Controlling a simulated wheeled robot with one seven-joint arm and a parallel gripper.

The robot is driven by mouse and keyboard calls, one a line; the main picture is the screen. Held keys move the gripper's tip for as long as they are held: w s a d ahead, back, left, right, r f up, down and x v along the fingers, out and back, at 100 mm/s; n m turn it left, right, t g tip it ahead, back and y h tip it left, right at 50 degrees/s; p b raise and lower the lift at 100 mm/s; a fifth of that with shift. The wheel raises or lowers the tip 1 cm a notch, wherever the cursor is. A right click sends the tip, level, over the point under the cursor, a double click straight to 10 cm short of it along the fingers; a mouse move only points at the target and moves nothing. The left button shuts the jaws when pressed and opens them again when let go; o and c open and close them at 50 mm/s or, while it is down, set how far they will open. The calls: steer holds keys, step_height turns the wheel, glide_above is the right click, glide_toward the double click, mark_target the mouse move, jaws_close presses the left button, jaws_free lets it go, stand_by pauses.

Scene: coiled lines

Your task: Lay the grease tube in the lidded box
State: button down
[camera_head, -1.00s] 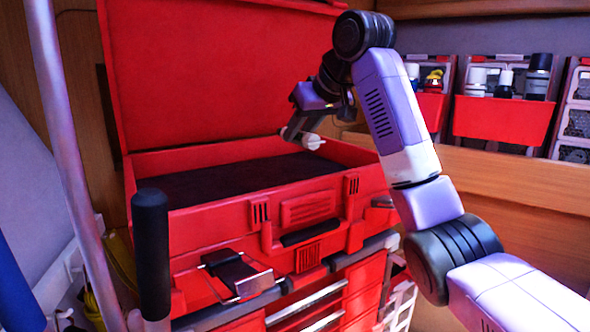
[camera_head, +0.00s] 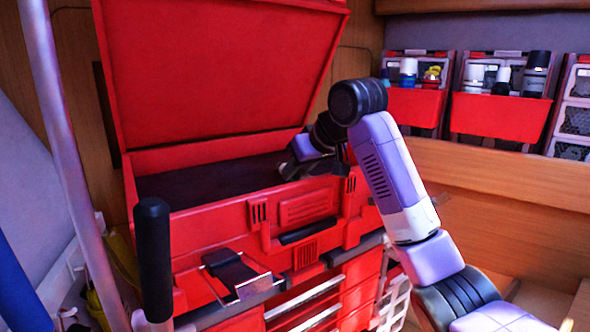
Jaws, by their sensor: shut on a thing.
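The red lidded box (camera_head: 220,214) stands open on top of a red drawer cabinet, its lid (camera_head: 215,70) raised at the back. Its dark inside floor (camera_head: 205,178) shows bare on the left. My gripper (camera_head: 290,170) is low at the right part of the box opening, its tip end near or below the front rim. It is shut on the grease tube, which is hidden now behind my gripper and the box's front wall. I cannot tell whether the tube touches the box floor.
A black-gripped handle (camera_head: 152,245) stands at the front left. A latch plate (camera_head: 240,274) sticks out below the box front. Red wall bins (camera_head: 500,116) with bottles hang at the right above a wooden ledge (camera_head: 500,180). A grey pole (camera_head: 70,150) stands at left.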

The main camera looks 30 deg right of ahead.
steer(key=shift+f, duration=0.15)
steer(key=c, duration=1.1)
jaws_free()
steer(key=shift+r, duration=0.25)
steer(key=shift+b+v, duration=1.3)
steer(key=shift+v, duration=4.65)
